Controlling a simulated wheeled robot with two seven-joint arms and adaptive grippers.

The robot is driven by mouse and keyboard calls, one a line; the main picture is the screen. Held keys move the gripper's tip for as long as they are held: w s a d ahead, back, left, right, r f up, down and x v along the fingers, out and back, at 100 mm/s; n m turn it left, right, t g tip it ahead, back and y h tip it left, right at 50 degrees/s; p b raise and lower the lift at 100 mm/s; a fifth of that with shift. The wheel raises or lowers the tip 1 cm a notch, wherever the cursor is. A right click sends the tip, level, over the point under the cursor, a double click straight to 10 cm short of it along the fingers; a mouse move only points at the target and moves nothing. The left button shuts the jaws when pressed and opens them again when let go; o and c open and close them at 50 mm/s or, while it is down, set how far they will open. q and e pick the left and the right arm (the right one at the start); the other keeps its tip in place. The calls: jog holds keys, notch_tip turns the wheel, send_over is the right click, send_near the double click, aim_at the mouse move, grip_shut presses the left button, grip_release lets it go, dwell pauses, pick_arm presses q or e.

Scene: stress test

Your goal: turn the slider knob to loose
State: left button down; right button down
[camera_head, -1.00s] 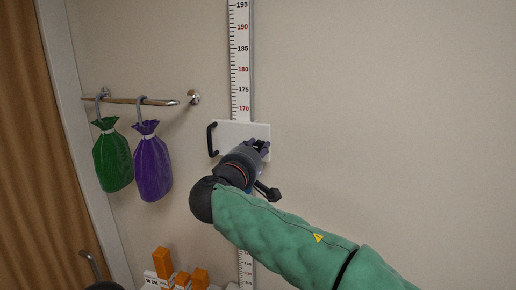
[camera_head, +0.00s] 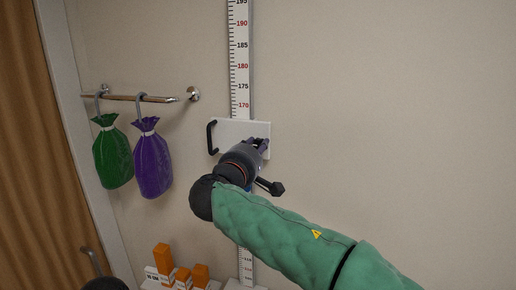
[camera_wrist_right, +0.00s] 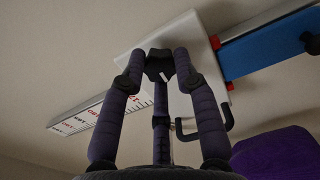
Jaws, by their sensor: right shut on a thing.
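The white slider plate (camera_head: 228,134) sits on a vertical height scale (camera_head: 240,60) on the wall. It also shows in the right wrist view (camera_wrist_right: 185,38), with a black knob (camera_wrist_right: 158,62) carrying a small white mark. My right gripper (camera_head: 258,143) is at the right part of the plate. In the wrist view its purple-wrapped fingers (camera_wrist_right: 160,80) are closed around the knob. In the head view the fingers and wrist hide the knob. No lettering by the knob is readable.
A black handle (camera_head: 211,138) stands out from the plate's left end. Green (camera_head: 113,158) and purple (camera_head: 152,166) bags hang from a wall rail (camera_head: 135,99) at left. Orange-and-white boxes (camera_head: 163,258) stand low by the scale's foot. The wall at right is clear.

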jog(key=shift+a+f, duration=0.2)
jog(key=shift+a, duration=0.15)
jog(key=c, duration=1.2)
grip_release()
jog(key=shift+o, duration=1.4)
jog(key=shift+w+a, duration=0.1)
jog(key=shift+r, duration=0.15)
jog(key=shift+s+a, duration=0.1)
jog(key=shift+s, duration=0.45)
jog(key=v, duration=1.1)
